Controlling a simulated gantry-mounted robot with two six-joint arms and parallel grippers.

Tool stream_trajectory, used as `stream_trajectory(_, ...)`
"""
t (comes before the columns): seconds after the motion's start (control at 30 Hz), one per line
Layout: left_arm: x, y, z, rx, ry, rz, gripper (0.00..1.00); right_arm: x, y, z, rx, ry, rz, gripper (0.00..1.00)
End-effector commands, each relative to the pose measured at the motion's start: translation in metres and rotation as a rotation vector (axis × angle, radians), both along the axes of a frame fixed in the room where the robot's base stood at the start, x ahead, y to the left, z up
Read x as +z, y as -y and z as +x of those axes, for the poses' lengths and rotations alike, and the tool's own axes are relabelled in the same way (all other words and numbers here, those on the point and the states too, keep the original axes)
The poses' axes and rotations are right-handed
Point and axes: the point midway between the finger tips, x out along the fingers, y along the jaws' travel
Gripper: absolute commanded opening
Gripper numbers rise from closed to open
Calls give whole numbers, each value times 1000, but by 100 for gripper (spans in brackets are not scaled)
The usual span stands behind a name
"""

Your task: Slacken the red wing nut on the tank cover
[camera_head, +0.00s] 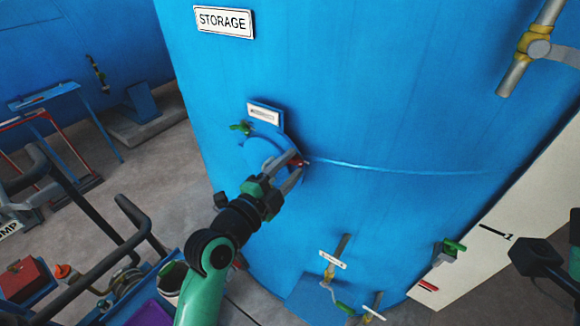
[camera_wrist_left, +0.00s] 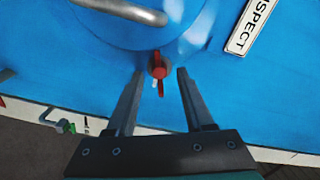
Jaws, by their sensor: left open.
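The red wing nut (camera_wrist_left: 159,70) is at the rim of the round blue tank cover (camera_wrist_left: 115,28) in the left wrist view. Its lower wing points down between my fingers. My left gripper (camera_wrist_left: 159,74) is open, with one finger on each side of the nut and a visible gap on both sides. In the head view my left gripper (camera_head: 298,158) reaches the cover (camera_head: 262,150) on the blue tank; the red nut (camera_head: 304,162) shows small at its fingertips. I cannot tell how deep the fingers reach past the nut.
A grey handle (camera_wrist_left: 125,11) crosses the cover. A white label plate (camera_wrist_left: 248,25) is beside it. A green-handled fitting (camera_head: 240,127) sits at the cover's upper left. Valves (camera_head: 330,268) stick out low on the tank. A cart with black rails (camera_head: 75,195) stands at left.

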Motion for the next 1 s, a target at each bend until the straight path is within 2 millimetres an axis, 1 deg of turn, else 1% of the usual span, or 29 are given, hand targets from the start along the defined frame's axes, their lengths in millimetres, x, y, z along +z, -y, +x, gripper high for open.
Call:
stream_trajectory(0.07,0,0,0,0,0,0,52,0,0,0,0,0,0,50)
stream_trajectory(0.17,0,0,0,0,0,0,36,0,0,0,0,0,0,50)
stream_trajectory(0.2,0,0,0,0,0,0,29,0,0,0,0,0,0,50)
stream_trajectory(0.37,0,0,0,0,0,0,0,0,0,0,0,0,0,50)
stream_trajectory(0.67,-1,-1,0,0,-10,-17,0,-3,0,0,0,0,0,50)
stream_trajectory(0.8,-2,-1,0,1,-70,-124,0,-10,0,0,0,0,0,50)
stream_trajectory(0.9,0,-1,0,1,-109,-192,0,-12,0,0,0,0,0,50)
stream_trajectory(1.0,1,-1,0,1,-125,-218,0,-12,0,0,0,0,0,50)
